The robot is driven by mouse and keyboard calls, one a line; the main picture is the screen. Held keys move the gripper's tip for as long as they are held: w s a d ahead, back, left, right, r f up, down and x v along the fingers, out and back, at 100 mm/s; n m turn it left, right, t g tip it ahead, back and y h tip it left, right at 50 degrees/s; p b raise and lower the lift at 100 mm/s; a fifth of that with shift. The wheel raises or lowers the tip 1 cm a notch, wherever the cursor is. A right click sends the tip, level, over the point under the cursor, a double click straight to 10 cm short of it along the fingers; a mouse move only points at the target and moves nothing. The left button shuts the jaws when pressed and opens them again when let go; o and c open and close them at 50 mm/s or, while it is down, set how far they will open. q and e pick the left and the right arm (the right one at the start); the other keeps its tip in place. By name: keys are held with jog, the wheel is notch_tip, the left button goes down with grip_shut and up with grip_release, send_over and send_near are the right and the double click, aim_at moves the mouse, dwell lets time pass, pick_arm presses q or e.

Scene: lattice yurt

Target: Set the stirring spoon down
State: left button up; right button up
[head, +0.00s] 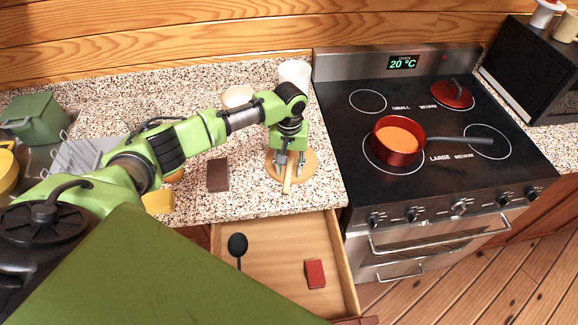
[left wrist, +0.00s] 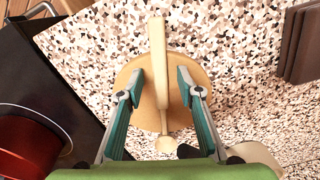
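A pale wooden stirring spoon (left wrist: 155,55) lies across a round wooden board (left wrist: 202,78) on the speckled counter. In the head view the spoon (head: 288,184) reaches past the front edge of the board (head: 309,168). My left gripper (head: 291,168) is over the board, pointing down. In the left wrist view its two fingers (left wrist: 160,78) are spread on either side of the spoon, with a gap on each side. A red saucepan (head: 397,147) with orange contents sits on the left front hob ring. My right gripper is not in view.
A brown block (head: 217,174) lies left of the board. A white container (head: 295,74) and a pale bowl (head: 237,96) stand behind. Below the counter, an open drawer (head: 280,245) holds a black spoon (head: 238,244) and a red box (head: 315,273). The stove (head: 440,190) borders the counter at right.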

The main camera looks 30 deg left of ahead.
pick_arm(q)
notch_tip(320, 180, up, 12)
dwell(0.7)
jog(key=shift+d, duration=0.1)
dwell(0.3)
